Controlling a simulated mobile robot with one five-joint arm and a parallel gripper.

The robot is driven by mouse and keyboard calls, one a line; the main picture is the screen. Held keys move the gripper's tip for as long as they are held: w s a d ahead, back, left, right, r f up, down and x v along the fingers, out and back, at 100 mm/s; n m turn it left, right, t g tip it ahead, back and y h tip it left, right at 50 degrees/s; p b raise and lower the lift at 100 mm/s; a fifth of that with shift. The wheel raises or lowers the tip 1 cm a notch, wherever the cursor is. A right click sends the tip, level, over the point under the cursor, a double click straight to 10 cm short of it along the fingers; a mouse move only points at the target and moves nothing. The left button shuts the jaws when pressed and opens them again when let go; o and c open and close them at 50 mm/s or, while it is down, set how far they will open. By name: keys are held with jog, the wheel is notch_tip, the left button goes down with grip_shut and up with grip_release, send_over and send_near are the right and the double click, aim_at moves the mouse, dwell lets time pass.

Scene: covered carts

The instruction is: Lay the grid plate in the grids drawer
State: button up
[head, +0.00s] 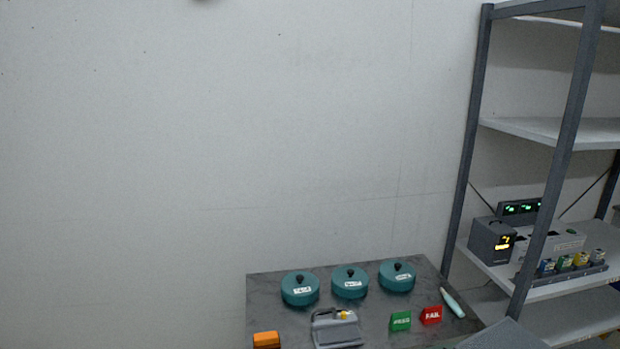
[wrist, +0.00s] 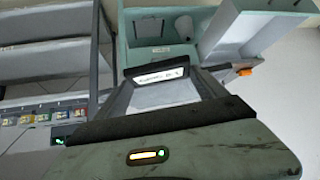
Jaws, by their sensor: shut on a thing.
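My gripper (wrist: 160,118) shows in the wrist view as a dark, wide edge in front of a grey-green body with a lit yellow bar. The head view shows neither gripper nor drawer.
In the head view, a grey table (head: 265,318) bears several teal lidded pots, green and red blocks (head: 431,315), an orange block (head: 266,340) and a grey device (head: 336,328). A metal shelf rack (head: 470,160) stands at right.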

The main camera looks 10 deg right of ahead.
notch_tip(320, 180, down, 26)
jog(key=b, duration=2.3)
jog(key=shift+r+b, duration=0.2)
jog(key=shift+b, duration=0.1)
